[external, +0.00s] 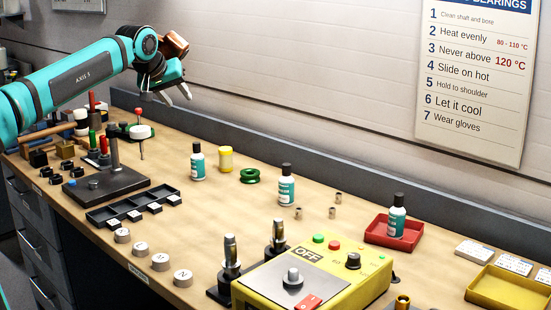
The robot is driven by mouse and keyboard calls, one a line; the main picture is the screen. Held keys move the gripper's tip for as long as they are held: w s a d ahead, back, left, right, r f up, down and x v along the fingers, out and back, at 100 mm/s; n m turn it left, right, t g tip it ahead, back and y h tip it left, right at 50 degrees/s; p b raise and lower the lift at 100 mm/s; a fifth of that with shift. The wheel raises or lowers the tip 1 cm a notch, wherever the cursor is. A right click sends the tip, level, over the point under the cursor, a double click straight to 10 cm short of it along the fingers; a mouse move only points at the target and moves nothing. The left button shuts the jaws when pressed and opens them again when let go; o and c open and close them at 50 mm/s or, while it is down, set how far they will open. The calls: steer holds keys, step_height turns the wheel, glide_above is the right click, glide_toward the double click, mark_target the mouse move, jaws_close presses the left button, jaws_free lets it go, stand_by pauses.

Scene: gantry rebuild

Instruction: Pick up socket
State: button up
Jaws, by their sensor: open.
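My gripper (177,96) is open and empty. It hangs in the air above the back left of the bench, pointing down, well apart from the small metal parts. Several small metal cylinders that look like sockets stand on the bare wood right of the middle: one at the back (338,197), one just in front of it (332,212), and one to the left near a bottle (298,213). A brass cylinder (403,301) shows at the bottom edge, partly cut off. I cannot tell which of these is the task's socket.
White-and-teal bottles (286,190) stand along the back, one in a red tray (376,235). A yellow control box (328,262) fills the front. A black plate with a post (107,188) and a black compartment tray (100,216) lie left. Bare wood is free mid-bench.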

steer(key=w+d+f+g, duration=0.1)
steer(key=d+f+g, duration=0.15)
steer(key=d, duration=1.05)
steer(key=g+y, duration=0.4)
steer(key=g, duration=0.1)
glide_above(332, 218)
step_height(332, 218, down, 8)
steer(key=f, duration=1.1)
steer(key=shift+w+d+f, duration=0.15)
steer(key=shift+w+f, duration=0.05)
steer(key=shift+w, duration=0.1)
steer(key=shift+s+a+f, duration=0.1)
steer(key=shift+f, duration=1.35)
steer(key=shift+a+f, duration=0.1)
steer(key=shift+f, duration=1.35)
jaws_close()
